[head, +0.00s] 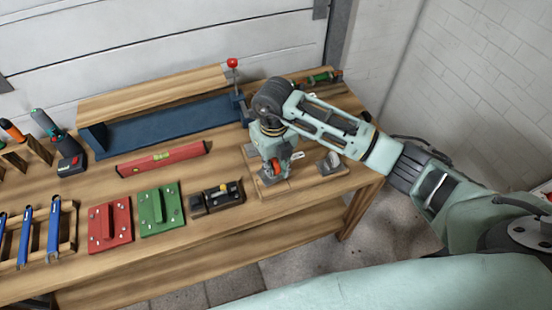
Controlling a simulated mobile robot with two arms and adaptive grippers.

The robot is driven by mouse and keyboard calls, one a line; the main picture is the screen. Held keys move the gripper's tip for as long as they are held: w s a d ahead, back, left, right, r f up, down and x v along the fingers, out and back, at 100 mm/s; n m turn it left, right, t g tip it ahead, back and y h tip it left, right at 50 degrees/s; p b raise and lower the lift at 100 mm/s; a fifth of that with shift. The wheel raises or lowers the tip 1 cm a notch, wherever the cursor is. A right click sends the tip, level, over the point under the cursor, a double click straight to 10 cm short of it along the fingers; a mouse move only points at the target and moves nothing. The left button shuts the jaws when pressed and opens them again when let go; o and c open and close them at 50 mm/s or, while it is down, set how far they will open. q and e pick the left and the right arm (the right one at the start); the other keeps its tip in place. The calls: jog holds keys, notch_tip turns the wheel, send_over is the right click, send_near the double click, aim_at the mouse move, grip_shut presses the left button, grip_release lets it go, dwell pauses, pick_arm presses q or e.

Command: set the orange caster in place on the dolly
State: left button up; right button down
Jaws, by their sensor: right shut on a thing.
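The orange caster (274,168) shows at the lower end of my right gripper (275,156), which points down over the right part of the workbench. The gripper is shut on the caster. The dolly (273,189), a small flat wooden board with grey parts on it, lies directly below. The gripper and caster hide much of it, and I cannot tell whether the caster touches it. My left gripper is not in view.
A small block with a grey metal part (332,163) sits just right of the dolly. A black tool block (217,198), a green plate (161,210) and a red level (161,160) lie to the left. A blue vise (170,124) with wooden boards stands behind.

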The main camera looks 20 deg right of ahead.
jog(key=shift+w+f+m, duration=0.1)
jog(key=shift+f+m, duration=0.2)
jog(key=shift+m, duration=0.6)
jog(key=shift+f, duration=0.3)
jog(key=shift+f+b, duration=1.6)
jog(key=shift+f, duration=0.75)
jog(key=shift+f+b, duration=0.4)
jog(key=shift+b, duration=0.15)
jog(key=c, duration=1.5)
grip_release()
jog(key=shift+c, duration=0.2)
jog(key=shift+o, duration=0.4)
jog(key=shift+o, duration=1.3)
